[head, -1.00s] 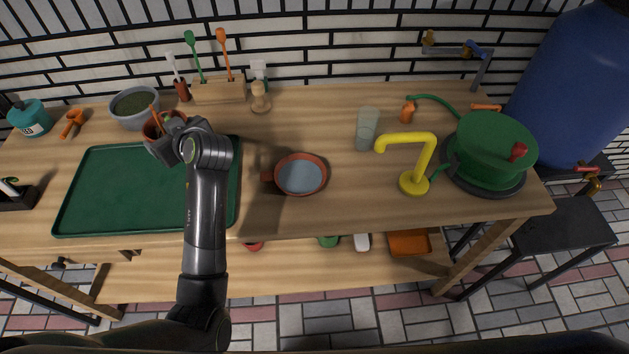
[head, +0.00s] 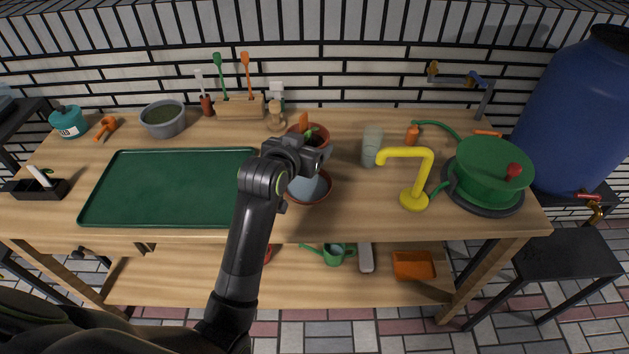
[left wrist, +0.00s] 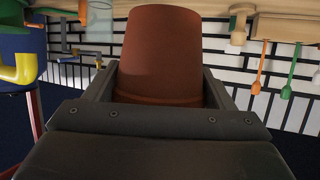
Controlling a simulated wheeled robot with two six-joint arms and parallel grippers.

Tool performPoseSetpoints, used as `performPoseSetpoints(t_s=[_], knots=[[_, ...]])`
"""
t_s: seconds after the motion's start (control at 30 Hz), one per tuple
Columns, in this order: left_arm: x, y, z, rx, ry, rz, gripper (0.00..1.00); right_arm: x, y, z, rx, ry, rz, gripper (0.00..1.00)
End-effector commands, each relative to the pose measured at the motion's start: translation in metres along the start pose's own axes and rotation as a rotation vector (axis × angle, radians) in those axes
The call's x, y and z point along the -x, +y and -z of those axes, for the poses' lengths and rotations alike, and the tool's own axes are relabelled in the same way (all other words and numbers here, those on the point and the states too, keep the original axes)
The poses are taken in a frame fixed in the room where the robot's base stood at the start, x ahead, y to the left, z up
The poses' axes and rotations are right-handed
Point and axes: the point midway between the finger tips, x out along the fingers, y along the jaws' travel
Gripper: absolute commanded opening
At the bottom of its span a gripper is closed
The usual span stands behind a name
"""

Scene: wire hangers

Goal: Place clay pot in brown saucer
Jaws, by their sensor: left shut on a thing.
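The brown saucer (head: 320,200) lies on the table, with a blue-grey inside. In the head view the pot is just beyond the saucer and my gripper covers part of the saucer's far side. The gap between pot and saucer cannot be told. My right gripper is not in view.
A green tray (head: 170,188) lies left of the saucer. A grey-green cup (head: 371,147) and a yellow tap (head: 414,190) stand to the right. A wooden block with tools (head: 240,107) and a grey bowl (head: 163,119) stand behind. Table front right is bare.

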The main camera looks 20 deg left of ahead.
Motion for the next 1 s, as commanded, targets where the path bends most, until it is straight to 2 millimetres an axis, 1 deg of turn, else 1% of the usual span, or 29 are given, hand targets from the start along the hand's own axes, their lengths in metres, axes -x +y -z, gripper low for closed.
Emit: performPoseSetpoints(t_s=[0.03,0.13,0.37,0.53,0.63,0.97,1.0], knots=[[-0.004,0.000,-0.012,0.001,-0.003,0.000,0.40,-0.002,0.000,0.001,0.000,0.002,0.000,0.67],[-0.011,0.000,-0.028,0.002,-0.002,0.001,0.40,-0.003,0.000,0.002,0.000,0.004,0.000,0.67],[-0.019,0.000,-0.048,0.002,0.000,0.002,0.40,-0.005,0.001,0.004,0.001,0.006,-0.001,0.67],[-0.028,0.000,-0.070,0.002,-0.001,0.002,0.40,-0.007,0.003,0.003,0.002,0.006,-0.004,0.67],[-0.031,0.000,-0.076,0.003,0.001,0.002,0.40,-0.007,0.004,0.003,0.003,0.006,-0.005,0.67],[-0.032,0.000,-0.077,0.002,0.002,0.002,0.40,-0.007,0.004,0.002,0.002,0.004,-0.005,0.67],[-0.032,0.000,-0.080,0.002,-0.002,0.002,0.78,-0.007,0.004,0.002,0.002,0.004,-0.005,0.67]])
